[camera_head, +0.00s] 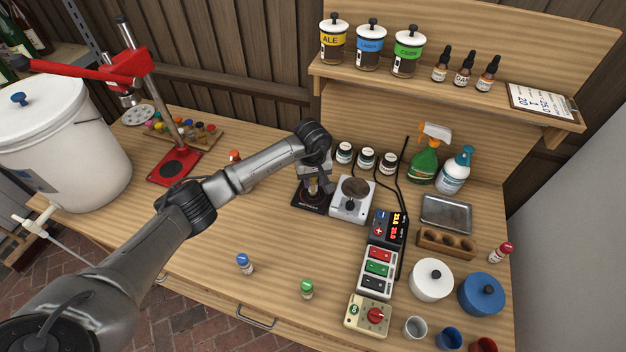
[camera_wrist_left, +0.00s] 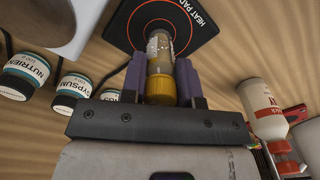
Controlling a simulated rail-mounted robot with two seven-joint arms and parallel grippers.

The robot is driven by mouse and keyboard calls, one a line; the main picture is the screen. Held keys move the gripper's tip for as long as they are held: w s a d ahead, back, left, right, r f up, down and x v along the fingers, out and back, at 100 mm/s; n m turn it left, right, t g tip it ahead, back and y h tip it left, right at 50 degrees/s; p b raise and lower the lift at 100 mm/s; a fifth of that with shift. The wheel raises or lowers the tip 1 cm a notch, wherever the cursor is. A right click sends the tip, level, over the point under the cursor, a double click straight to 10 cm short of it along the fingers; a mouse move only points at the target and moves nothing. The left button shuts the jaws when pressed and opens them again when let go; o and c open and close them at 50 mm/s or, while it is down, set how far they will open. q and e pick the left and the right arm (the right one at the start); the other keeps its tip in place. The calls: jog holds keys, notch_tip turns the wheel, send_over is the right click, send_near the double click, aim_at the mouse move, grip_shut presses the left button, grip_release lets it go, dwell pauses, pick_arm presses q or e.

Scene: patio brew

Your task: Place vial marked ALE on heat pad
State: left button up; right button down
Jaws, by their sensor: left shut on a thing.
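My left gripper (camera_head: 318,184) is shut on a small clear vial with a yellow-orange cap and amber contents; the vial (camera_wrist_left: 160,68) shows between the purple fingers in the left wrist view. Its marking cannot be read. The black heat pad (camera_head: 303,204) lies on the bench beneath the gripper, and its "HEAT PAD" lettering and orange ring show in the left wrist view (camera_wrist_left: 190,45). The vial's far end is over the ringed middle of the pad; I cannot tell whether it touches. My right gripper is not in view.
A white stirrer plate (camera_head: 341,211) stands just right of the pad, with small labelled jars (camera_head: 366,160) behind. A blue-capped vial (camera_head: 245,264) and a green-capped vial (camera_head: 307,289) stand at the bench front. A red-footed capper (camera_head: 173,167) is at left. Bench front-left of the pad is free.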

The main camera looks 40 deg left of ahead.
pick_arm(q)
jog(key=shift+f, duration=0.25)
jog(key=shift+f, duration=0.2)
jog(key=o, duration=0.9)
jog(key=shift+r, duration=0.1)
notch_tip(320, 180, up, 12)
jog(key=shift+r+p, duration=0.1)
jog(key=shift+p, duration=0.25)
